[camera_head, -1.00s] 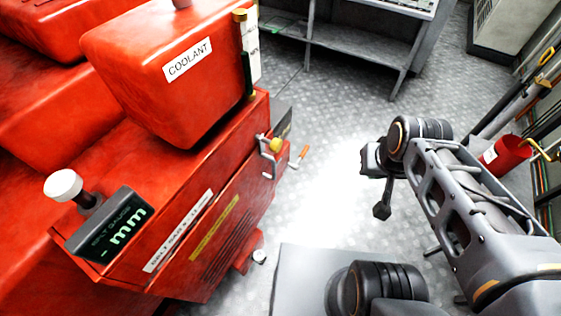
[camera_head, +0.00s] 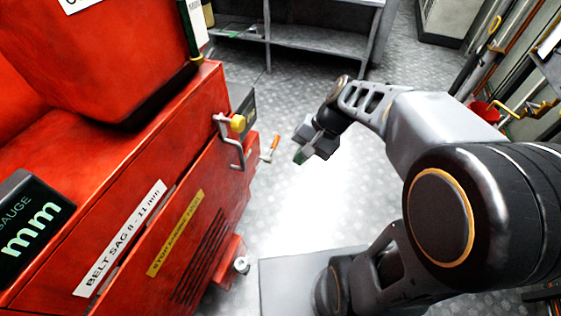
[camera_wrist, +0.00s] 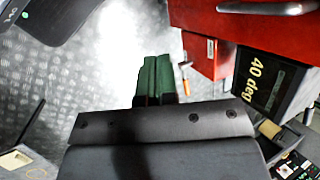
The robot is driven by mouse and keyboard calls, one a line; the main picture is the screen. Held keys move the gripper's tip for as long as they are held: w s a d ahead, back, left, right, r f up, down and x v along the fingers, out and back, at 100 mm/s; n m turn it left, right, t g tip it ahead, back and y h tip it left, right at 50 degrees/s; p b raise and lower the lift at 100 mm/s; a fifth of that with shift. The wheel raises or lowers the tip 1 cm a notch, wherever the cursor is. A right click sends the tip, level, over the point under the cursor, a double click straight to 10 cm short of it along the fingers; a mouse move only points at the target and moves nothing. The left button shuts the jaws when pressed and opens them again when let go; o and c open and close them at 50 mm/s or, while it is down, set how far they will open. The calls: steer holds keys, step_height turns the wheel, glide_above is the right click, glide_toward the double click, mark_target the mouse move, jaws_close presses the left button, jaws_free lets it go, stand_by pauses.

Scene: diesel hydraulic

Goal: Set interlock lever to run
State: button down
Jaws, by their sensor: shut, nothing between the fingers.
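A small lever with an orange grip (camera_head: 270,149) sticks out past the far end of the red machine (camera_head: 180,190), beside a dark plate. I cannot tell for sure that it is the interlock lever, or read its setting. Nearer on the machine is a bent metal handle (camera_head: 231,148) with a yellow knob (camera_head: 238,123). My gripper (camera_head: 301,152) hangs to the right of the orange grip, apart from it.
A dark plate marked "40 deg" (camera_wrist: 262,80) is at the right in the wrist view. A grey bench (camera_head: 310,38) stands at the back. A red bucket (camera_head: 484,112) and pipes are on the right. Open floor (camera_head: 300,215) lies between machine and arm.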

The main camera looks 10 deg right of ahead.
steer(key=w+a+f+m+y+b, duration=0.1)
steer(key=w+f+m+y+b, duration=0.2)
steer(key=w+f+y+b, duration=0.35)
steer(key=w+a+f+m+y+b, duration=0.1)
steer(key=w+f+m+y+b, duration=0.25)
steer(key=w+f+b, duration=0.65)
steer(key=w+d+f+m+t+y+b, duration=0.2)
steer(key=d+f+t+b, duration=0.1)
steer(key=f, duration=0.4)
steer(key=w+d+f+m+t+y+b, duration=0.2)
steer(key=w+d+f+m+t+b, duration=0.1)
steer(key=f, duration=0.4)
steer(key=w+d+f+m+t+y+b, duration=0.2)
steer(key=d+f+m+t+y+b, duration=0.1)
steer(key=f, duration=0.4)
steer(key=shift+w+d+t+b, duration=0.25)
steer(key=shift+w+t+b, duration=0.1)
steer(key=shift+b, duration=0.4)
steer(key=shift+r+m, duration=0.15)
steer(key=shift+m, duration=0.2)
